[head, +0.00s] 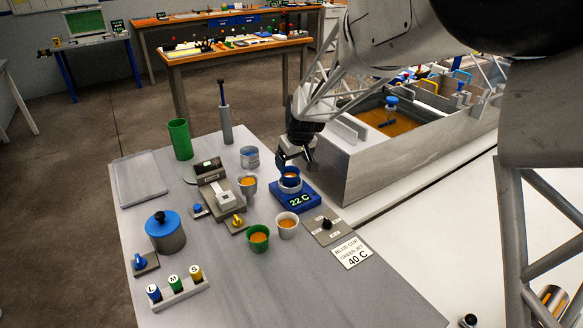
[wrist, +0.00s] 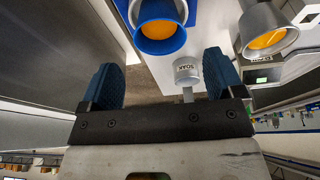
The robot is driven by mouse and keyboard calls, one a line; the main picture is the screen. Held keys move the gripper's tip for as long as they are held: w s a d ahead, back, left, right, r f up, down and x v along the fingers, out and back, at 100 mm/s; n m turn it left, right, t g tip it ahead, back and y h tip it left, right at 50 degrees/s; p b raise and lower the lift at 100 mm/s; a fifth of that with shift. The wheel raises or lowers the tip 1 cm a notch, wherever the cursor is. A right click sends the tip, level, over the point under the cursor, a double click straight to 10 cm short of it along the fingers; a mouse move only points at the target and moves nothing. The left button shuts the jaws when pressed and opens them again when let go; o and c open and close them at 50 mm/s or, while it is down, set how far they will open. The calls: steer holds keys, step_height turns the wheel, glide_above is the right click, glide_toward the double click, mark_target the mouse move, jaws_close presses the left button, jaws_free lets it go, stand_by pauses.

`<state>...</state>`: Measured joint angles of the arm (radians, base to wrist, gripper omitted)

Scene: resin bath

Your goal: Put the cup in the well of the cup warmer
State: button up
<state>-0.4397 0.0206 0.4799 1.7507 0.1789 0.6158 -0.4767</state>
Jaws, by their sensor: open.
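The blue cup (head: 291,175), with orange liquid in it, stands upright at the well of the blue cup warmer (head: 297,202), whose display reads 22 C. How deep it sits is hard to tell. My gripper (head: 297,160) is open and empty just behind and above the cup. In the wrist view the cup (wrist: 160,38) lies beyond the fingertips, apart from both blue finger pads, with part of the blue warmer (wrist: 191,12) behind it. The gap between the fingers (wrist: 162,65) holds nothing.
A grey cup (head: 248,192), a green cup (head: 259,244) and a white cup (head: 287,230) stand nearby. A grey knob box (head: 325,229) and a sign (head: 352,252) lie to the right. The resin bath (head: 385,155) rises behind. The table's front is clear.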

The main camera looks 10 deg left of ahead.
steer(key=shift+v, duration=2.9)
steer(key=s+d+r+m+h, duration=0.15)
steer(key=s+d+r, duration=0.35)
steer(key=s+d, duration=0.5)
steer(key=s+d+r+m, duration=0.35)
steer(key=s+d, duration=0.35)
steer(key=d, duration=0.5)
steer(key=s+d+m, duration=0.1)
steer(key=s+d, duration=0.3)
steer(key=s, duration=0.3)
steer(key=s+d+m, duration=0.1)
steer(key=s+d, duration=0.3)
steer(key=s, duration=0.3)
steer(key=s+d+f+m+h, duration=0.1)
steer(key=s+d+m, duration=0.1)
steer(key=s+d, duration=0.2)
steer(key=s, duration=0.3)
steer(key=shift+s, duration=0.4)
